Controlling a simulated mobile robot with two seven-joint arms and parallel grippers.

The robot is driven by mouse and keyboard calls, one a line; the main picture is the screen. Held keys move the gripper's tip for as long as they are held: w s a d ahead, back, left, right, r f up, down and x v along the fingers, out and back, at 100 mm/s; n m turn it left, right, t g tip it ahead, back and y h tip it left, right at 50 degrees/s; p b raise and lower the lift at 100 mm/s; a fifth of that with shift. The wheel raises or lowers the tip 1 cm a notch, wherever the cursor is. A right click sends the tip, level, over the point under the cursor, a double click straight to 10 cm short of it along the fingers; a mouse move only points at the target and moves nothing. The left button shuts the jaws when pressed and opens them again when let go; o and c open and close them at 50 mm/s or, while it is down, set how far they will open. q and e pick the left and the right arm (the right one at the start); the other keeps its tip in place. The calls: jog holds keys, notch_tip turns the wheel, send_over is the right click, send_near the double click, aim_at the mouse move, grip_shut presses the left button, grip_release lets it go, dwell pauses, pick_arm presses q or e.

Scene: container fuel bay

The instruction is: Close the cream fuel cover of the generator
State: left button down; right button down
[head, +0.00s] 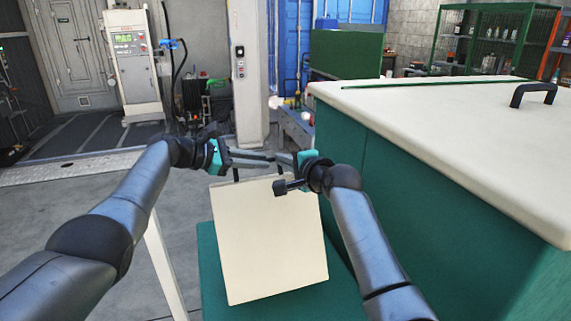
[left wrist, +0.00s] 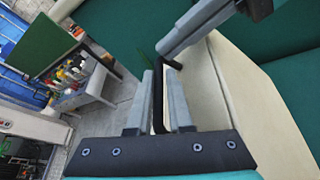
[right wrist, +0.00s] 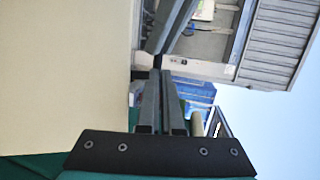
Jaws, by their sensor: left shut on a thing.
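The cream cover (head: 268,245) is a square panel seen face-on in the head view, with its dark handle (head: 236,175) at its top edge. It also fills the left of the right wrist view (right wrist: 65,70). My left gripper (head: 255,157) is shut on the dark handle (left wrist: 157,100), which shows between its fingers in the left wrist view. My right gripper (head: 280,160) is at the cover's top edge, its fingers together and close to the left fingers, with nothing seen between them. A green surface (head: 285,305) lies below the cover. The cover's hinge is not visible.
A large green cabinet (head: 420,190) with a cream top (head: 440,110) and a black handle (head: 533,92) stands close on the right. A fuel dispenser (head: 135,70) stands behind at the left. Grey floor (head: 110,215) is open at the left.

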pick_arm(q)
jog(key=shift+s+d+f+g, duration=0.4)
jog(key=shift+s+d+f, duration=0.1)
jog(key=shift+d+f, duration=0.1)
pick_arm(e)
jog(key=shift+f, duration=0.1)
pick_arm(q)
jog(key=c, duration=0.9)
grip_release()
jog(key=shift+a, duration=0.1)
pick_arm(e)
jog(key=shift+a, duration=0.25)
pick_arm(q)
jog(key=shift+a+r, duration=0.1)
jog(key=shift+a, duration=0.05)
